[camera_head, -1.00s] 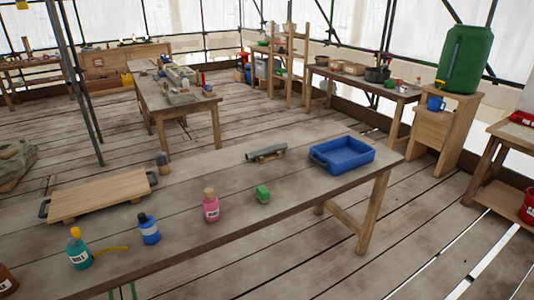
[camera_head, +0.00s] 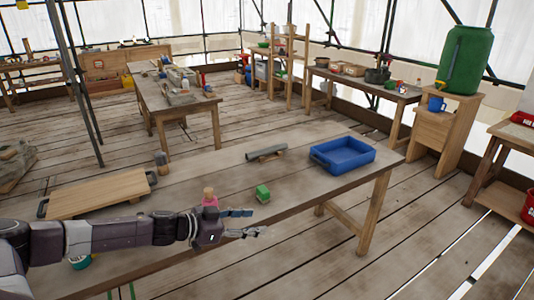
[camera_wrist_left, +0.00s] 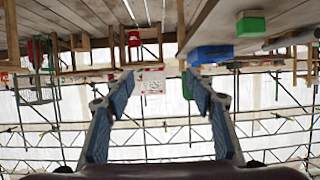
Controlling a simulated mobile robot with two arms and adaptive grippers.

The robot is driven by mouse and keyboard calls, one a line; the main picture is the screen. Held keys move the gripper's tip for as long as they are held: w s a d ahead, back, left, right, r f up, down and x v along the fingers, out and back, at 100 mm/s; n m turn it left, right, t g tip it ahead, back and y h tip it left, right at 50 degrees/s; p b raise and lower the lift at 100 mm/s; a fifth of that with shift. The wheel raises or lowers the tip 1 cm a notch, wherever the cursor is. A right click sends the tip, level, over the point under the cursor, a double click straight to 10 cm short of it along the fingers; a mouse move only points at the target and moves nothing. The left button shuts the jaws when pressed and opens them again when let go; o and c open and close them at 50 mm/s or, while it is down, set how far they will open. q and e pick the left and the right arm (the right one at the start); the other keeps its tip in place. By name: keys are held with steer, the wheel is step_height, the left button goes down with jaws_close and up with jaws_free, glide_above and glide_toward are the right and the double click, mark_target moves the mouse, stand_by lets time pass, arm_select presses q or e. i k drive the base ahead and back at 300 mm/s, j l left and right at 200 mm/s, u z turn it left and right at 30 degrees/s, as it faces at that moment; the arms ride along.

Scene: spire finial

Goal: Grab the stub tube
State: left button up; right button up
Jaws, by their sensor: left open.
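My left gripper (camera_head: 257,222) reaches in from the left, above the table's front part. It is open, with nothing between its fingers, and is apart from the tube, nearer the camera. My right gripper is not in view.
A green block (camera_head: 263,193) is close to the left fingers, and also shows in the left wrist view (camera_wrist_left: 251,25). The blue tray (camera_head: 342,170) stands right of the tube. A wooden board (camera_head: 100,192) lies at left.

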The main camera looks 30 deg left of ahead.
mark_target(251, 156)
steer(key=i+j, duration=1.55)
steer(key=i, duration=0.15)
